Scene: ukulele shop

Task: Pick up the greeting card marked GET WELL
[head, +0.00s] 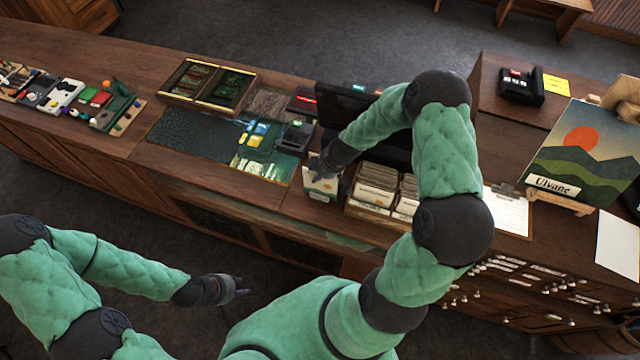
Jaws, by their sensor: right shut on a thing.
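My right gripper (316,166) is over the counter, left of the card boxes. It is shut on a white card (320,187) with small coloured print near its lower edge; the wording is too small to read. The gripper covers the card's top. I cannot tell whether the card touches the counter. My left gripper (242,286) is low in front of the counter, empty, with its fingers apart. Several cards stand in a wooden box (367,214) just right of the held card. No GET WELL marking can be read.
A card terminal (296,137) and a dark glass mat (190,135) lie left on the counter (60,50). A dark monitor (345,105) stands behind my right forearm.

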